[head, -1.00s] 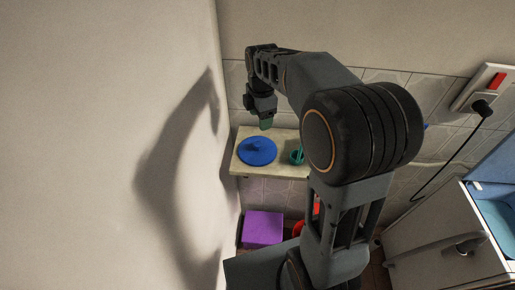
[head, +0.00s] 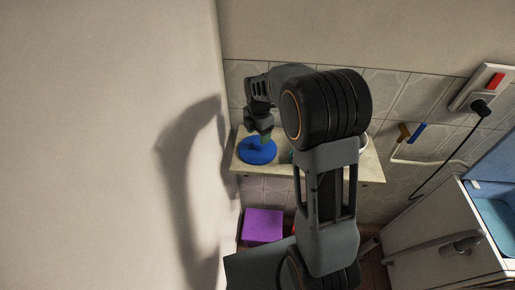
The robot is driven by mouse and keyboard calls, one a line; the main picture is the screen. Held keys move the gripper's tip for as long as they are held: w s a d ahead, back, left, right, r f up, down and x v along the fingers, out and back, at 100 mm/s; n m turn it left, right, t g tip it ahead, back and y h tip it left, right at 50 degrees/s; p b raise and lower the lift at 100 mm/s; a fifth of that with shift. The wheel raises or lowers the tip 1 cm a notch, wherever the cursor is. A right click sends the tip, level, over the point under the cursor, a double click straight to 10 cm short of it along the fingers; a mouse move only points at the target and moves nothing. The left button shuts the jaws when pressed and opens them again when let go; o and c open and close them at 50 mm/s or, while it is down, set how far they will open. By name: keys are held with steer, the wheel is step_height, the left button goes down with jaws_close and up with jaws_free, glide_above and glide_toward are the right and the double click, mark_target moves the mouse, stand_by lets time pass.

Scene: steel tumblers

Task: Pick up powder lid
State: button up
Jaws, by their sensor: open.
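A round blue lid (head: 257,152) with a raised middle lies on the left part of a pale shelf (head: 371,170) by the wall. I take it to be the powder lid. My gripper (head: 265,138) points down over the far right part of the lid, close to its raised middle. The jaws are open. Whether they touch the lid cannot be told. My arm hides the middle of the shelf and most of a teal object beside the lid.
A purple box (head: 263,226) stands on the floor below the shelf. A plain wall rises close on the left. A white rack (head: 406,153) with colored handles, a socket with a plug (head: 480,106) and a washing machine (head: 440,230) are at the right.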

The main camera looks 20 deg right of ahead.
mark_target(258, 142)
steer(key=shift+a+f+p, duration=0.1)
steer(key=shift+f+p, duration=0.4)
steer(key=shift+f, duration=1.95)
steer(key=c, duration=1)
